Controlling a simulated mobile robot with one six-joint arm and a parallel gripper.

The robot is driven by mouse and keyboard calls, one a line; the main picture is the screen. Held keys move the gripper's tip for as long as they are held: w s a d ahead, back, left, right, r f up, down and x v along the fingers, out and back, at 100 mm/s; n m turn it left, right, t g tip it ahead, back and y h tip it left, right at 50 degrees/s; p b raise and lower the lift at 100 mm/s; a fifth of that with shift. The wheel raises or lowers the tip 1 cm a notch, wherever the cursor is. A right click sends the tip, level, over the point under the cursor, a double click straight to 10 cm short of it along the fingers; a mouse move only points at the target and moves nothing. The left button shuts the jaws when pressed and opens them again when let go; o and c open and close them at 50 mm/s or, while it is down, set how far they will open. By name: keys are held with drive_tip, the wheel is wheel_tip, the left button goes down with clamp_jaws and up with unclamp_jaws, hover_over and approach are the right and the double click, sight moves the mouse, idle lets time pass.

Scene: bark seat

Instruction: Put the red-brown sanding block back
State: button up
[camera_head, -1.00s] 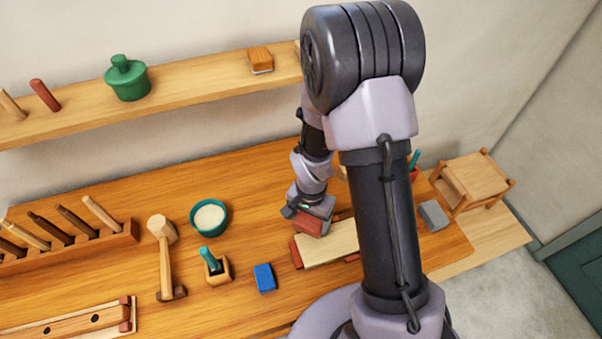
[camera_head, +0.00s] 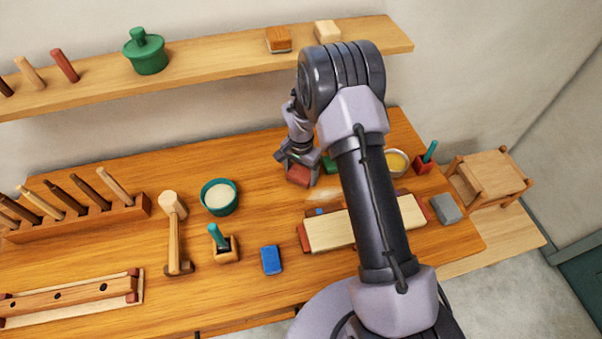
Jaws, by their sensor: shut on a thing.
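My gripper (camera_head: 300,163) is shut on the red-brown sanding block (camera_head: 299,176) behind the pale board. I cannot tell whether the block is touching the bench or held just above it. The pale board (camera_head: 328,231) lies on the bench between red-brown end pieces, partly hidden by my arm. A light patch (camera_head: 321,197) shows just behind the board, apart from the block.
On the bench (camera_head: 135,250) are a blue block (camera_head: 271,260), a grey block (camera_head: 446,209), a teal bowl (camera_head: 220,197), a mallet (camera_head: 173,235) and a yellow bowl (camera_head: 397,162). A green thing (camera_head: 330,165) is beside my gripper. The wall shelf (camera_head: 210,70) holds several items.

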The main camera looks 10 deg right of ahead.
drive_tip(key=o, duration=1.3)
drive_tip(key=shift+f, duration=0.1)
wheel_tip(320, 180, up, 16)
drive_tip(key=f+p, duration=0.1)
drive_tip(key=p, duration=0.2)
wheel_tip(320, 180, up, 12)
drive_tip(key=n+t, duration=0.1)
drive_tip(key=t, duration=0.1)
hover_over(301, 173)
drive_tip(key=s+a, duration=0.1)
drive_tip(key=s, duration=0.4)
drive_tip(key=s+a+r+n+t, duration=0.1)
drive_tip(key=s+r, duration=0.2)
drive_tip(key=s, duration=0.4)
drive_tip(key=s+a+r+n+t+y, duration=0.1)
drive_tip(key=s+r, duration=0.3)
drive_tip(key=s, duration=0.4)
drive_tip(key=s+r+n+t+y, duration=0.1)
drive_tip(key=s+r, duration=0.3)
drive_tip(key=s, duration=0.4)
drive_tip(key=shift+a+r+n+t, duration=0.25)
drive_tip(key=shift+a+n+t, duration=0.05)
drive_tip(key=shift+a+t, duration=0.1)
